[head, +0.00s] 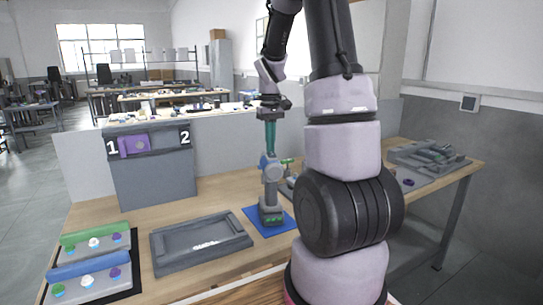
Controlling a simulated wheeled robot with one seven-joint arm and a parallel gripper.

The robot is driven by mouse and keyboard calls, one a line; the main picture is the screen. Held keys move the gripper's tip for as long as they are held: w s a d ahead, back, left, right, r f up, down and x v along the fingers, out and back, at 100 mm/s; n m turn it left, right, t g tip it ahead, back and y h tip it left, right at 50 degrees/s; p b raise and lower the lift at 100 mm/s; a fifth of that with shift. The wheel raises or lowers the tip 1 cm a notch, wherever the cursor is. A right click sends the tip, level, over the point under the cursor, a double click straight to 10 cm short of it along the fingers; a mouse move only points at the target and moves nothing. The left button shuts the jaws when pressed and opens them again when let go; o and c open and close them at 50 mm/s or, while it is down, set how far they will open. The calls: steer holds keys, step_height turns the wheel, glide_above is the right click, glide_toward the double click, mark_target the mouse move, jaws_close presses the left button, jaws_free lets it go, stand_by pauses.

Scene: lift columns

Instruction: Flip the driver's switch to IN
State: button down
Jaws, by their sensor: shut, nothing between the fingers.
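The driver (270,190), a grey and blue tool with a dark base, stands upright on a blue mat (252,220) on the workbench. My gripper (270,150) points straight down with its teal fingers shut and nothing held. The fingertips are right over the top of the driver in the head view; I cannot tell whether they touch it. The driver's switch is too small to make out, so its setting cannot be read.
A green rack (95,232) and a blue rack (90,264) stand at the front left. A grey panel marked 1 and 2 (155,185) stands behind. My arm hides the bench's middle right.

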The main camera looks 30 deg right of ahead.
steer(key=shift+r, duration=3.5)
steer(key=s+a+r+m+t, duration=0.1)
steer(key=s+a+r+t, duration=0.1)
steer(key=s, duration=0.4)
steer(key=s+a+r+m+t+y, duration=0.1)
steer(key=s+a+r+m+t, duration=0.1)
steer(key=s+a+r, duration=0.3)
steer(key=s+a+r+m+t+y, duration=0.1)
steer(key=s+a+r+t, duration=0.2)
steer(key=s+a, duration=0.3)
steer(key=s+r, duration=0.1)
steer(key=s, duration=0.1)
steer(key=shift+s+a+m, duration=0.2)
steer(key=shift+s+m, duration=0.1)
steer(key=shift+s, duration=0.05)
